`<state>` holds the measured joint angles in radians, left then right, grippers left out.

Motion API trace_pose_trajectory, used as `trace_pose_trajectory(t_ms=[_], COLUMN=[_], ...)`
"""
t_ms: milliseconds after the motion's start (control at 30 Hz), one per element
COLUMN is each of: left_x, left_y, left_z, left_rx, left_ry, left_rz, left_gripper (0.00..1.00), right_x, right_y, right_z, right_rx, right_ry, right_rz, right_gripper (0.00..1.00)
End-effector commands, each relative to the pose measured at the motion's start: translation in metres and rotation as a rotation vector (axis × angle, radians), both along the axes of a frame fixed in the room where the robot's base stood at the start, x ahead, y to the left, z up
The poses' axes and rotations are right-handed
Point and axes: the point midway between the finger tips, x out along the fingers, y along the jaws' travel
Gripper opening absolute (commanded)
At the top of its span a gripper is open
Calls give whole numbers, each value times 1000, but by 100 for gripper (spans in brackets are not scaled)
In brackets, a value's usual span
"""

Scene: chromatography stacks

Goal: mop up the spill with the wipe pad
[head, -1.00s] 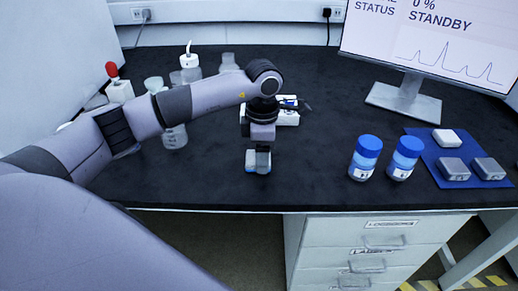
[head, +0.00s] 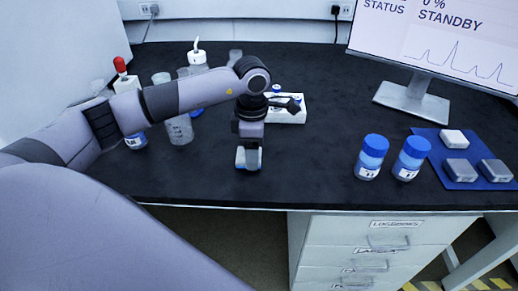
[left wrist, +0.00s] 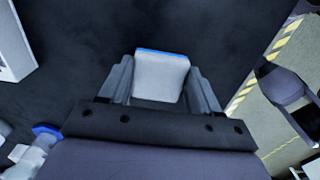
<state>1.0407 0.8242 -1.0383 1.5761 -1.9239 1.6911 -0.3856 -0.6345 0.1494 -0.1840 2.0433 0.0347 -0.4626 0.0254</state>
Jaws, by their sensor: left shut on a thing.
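The wipe pad (head: 241,159) is a small white block with a blue lower edge. My left gripper (head: 249,152) is shut on it and points down at the black bench top, near the front edge. In the left wrist view, the white pad (left wrist: 160,78) sits between the two fingers, its blue edge at the far side. I cannot tell whether the pad touches the bench. I cannot make out a spill on the dark surface. My right gripper is not in view.
Two blue-capped bottles (head: 371,158) (head: 411,158) stand right of the pad. A blue mat (head: 436,158) with several small blocks lies farther right. A white rack (head: 291,111) is behind my gripper. Glassware (head: 180,130) and a red-topped bottle (head: 121,74) stand left, partly behind my arm.

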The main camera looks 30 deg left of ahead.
Motion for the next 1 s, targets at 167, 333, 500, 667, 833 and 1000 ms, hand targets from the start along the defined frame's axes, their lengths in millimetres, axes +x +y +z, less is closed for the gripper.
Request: trace_pose_trajectory(t_ms=[167, 333, 500, 667, 833, 1000], left_x=[-2, -2, -1, 2, 7, 8], left_y=[3, 3, 1, -4, -11, -14], left_z=[0, 0, 0, 0, 0, 0], left_rx=[0, 0, 0, -1, -1, 1], left_ry=[0, 0, 0, -1, 1, 1], left_rz=[-1, -1, -1, -1, 0, 0], left_gripper=[34, 34, 34, 34, 34, 34], right_x=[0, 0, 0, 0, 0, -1], right_y=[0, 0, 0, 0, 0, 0], right_z=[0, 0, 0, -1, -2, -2], right_rx=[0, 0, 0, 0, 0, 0], right_ry=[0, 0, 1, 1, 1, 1], right_rz=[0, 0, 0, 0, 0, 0], right_gripper=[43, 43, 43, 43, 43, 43])
